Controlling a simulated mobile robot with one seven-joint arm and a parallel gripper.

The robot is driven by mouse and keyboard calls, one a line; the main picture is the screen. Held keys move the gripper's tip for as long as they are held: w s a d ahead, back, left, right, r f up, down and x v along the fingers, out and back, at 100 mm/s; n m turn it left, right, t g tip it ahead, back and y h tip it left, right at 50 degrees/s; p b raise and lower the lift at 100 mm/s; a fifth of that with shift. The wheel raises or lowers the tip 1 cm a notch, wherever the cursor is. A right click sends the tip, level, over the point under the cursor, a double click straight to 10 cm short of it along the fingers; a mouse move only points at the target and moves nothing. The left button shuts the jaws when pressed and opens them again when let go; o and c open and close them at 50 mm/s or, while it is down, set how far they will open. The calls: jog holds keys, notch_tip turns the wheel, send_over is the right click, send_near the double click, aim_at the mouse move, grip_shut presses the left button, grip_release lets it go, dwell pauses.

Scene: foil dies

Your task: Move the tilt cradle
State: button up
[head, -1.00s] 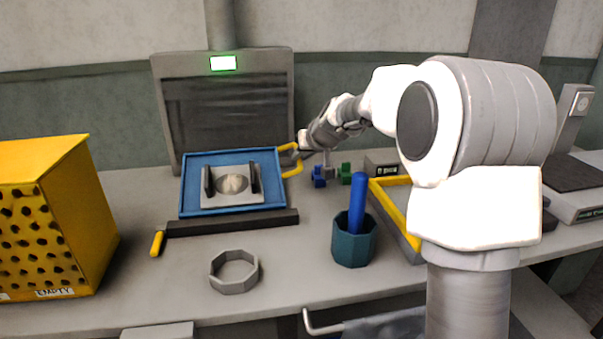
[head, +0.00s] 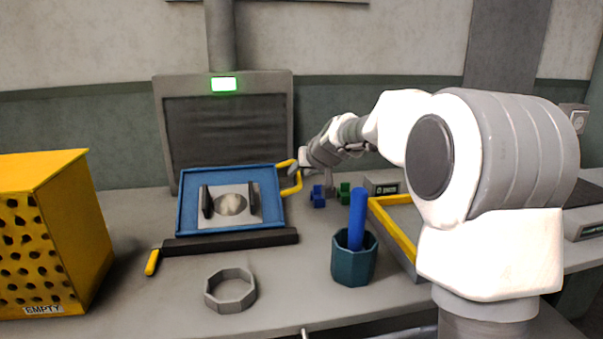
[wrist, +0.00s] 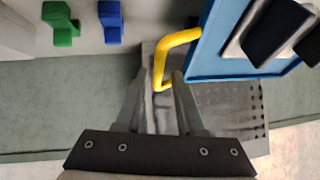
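The tilt cradle, a blue tray (head: 182,212) with a yellow loop handle (head: 297,182) on its right side, stands sloped in front of the grey machine. A light plate (head: 250,214) with dark upright blocks and a pale oval piece sits on it. My gripper (head: 294,170) is at the handle. In the wrist view my gripper (wrist: 161,78) has its fingertips spread on either side of the yellow handle (wrist: 160,64), with a gap showing. The right finger hides part of the handle. Contact cannot be made out. The tray's corner (wrist: 207,62) shows at upper right.
A dark bar (head: 230,242) with a yellow grip lies before the cradle. Blue (head: 318,197) and green (head: 343,194) blocks stand right of it. A teal cup (head: 353,262), a grey ring (head: 231,290) and a yellow perforated box (head: 45,235) occupy the bench.

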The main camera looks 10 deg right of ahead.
jog(key=shift+o, duration=0.4)
jog(key=shift+f, duration=0.2)
jog(key=s+d+r+p, duration=0.3)
jog(key=s+d+r, duration=0.3)
jog(key=d+r, duration=0.4)
jog(key=shift+r, duration=0.55)
